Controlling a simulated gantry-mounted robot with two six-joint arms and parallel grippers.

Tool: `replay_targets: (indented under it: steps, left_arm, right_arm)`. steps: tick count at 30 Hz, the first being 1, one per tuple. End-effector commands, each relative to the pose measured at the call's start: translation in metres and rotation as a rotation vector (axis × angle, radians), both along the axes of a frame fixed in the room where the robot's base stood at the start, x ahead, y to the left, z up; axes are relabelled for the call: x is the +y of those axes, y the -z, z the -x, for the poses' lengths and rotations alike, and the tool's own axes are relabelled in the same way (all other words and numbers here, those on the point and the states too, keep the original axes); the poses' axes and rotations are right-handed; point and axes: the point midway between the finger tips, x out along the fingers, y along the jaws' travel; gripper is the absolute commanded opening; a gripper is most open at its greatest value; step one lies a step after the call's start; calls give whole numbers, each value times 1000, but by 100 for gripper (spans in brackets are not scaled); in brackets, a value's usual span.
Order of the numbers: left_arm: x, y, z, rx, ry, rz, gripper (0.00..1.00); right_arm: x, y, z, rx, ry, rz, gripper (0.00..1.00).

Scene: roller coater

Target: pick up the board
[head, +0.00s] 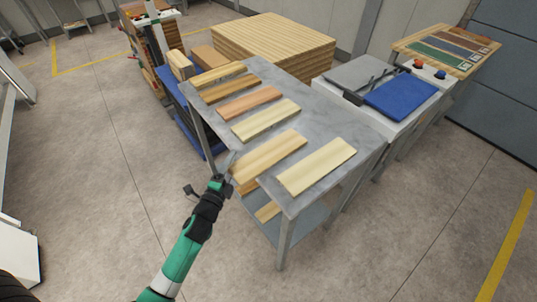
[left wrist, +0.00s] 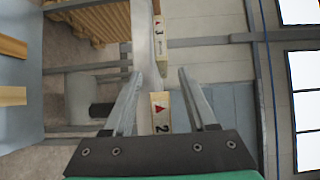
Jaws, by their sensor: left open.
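Several wooden boards lie side by side on a grey metal table (head: 212,122). They include a pale board (head: 317,166) at the near right, a yellowish board (head: 268,156) beside it, a light board (head: 266,119) and a reddish board (head: 249,103) farther back. My left gripper (head: 230,160) is at the table's left edge, close to the left end of the yellowish board. In the left wrist view its jaws (left wrist: 157,75) are open. A pale piece marked "2" with a red triangle (left wrist: 160,112) shows between the fingers; contact cannot be told. My right gripper is out of view.
Some wood lies on the table's lower shelf (head: 268,212). A large wood stack (head: 270,40) stands behind. A white machine with a blue panel (head: 400,97) adjoins the table at right. The floor left of the table is open.

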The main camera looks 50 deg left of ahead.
Motion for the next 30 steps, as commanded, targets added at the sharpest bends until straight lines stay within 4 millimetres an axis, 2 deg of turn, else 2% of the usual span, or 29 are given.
replay_targets:
  steps: [2, 11, 26, 30]
  left_arm:
    - [0, 0, 0, 0, 0, 0, 54]
    - [0, 0, 0, 0, 0, 0, 0]
    - [0, -2, 0, -2, 1, 0, 0]
    - [0, -9, 0, -3, 0, -1, 0]
  right_arm:
    - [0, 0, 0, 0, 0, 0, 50]
    - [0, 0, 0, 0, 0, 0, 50]
    - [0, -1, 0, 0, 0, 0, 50]
    - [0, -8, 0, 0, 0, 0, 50]
